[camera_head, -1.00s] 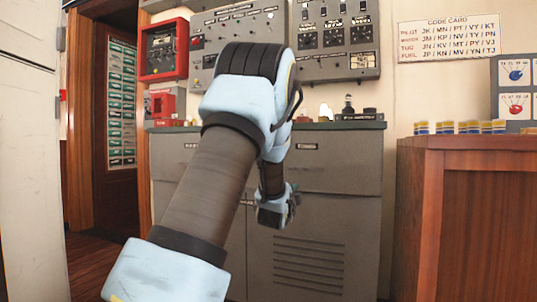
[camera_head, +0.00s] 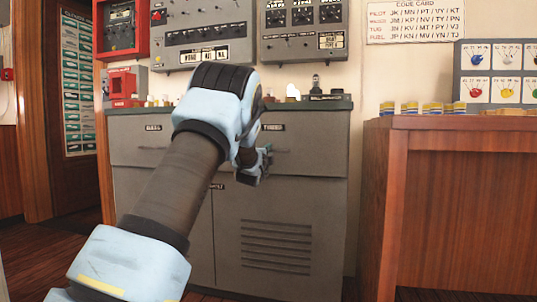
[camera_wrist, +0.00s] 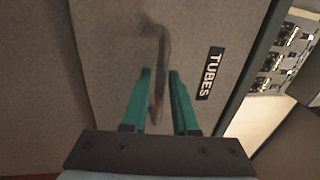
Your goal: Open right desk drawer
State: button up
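The right desk drawer (camera_head: 312,148) is the upper right front of the grey cabinet, labelled TUBES, and looks shut. Its label also shows in the wrist view (camera_wrist: 210,73). My gripper (camera_head: 264,158) is at the drawer front in the head view, partly hidden by my arm. In the wrist view its two green fingers (camera_wrist: 161,88) are apart. The drawer handle (camera_wrist: 160,60), a thin bar, stands between them. I cannot tell whether either finger touches it.
The left drawer (camera_head: 140,143) is beside it, above lower cabinet doors; the right door has a vent (camera_head: 276,245). A wooden desk (camera_head: 385,200) stands to the right. Small items and a telegraph key-like device (camera_head: 316,85) sit on the cabinet top. Wall panels (camera_head: 303,30) hang above.

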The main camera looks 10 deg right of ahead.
jog(key=shift+w+d, duration=0.1)
jog(key=shift+w, duration=0.05)
grip_shut()
dwell(1.4)
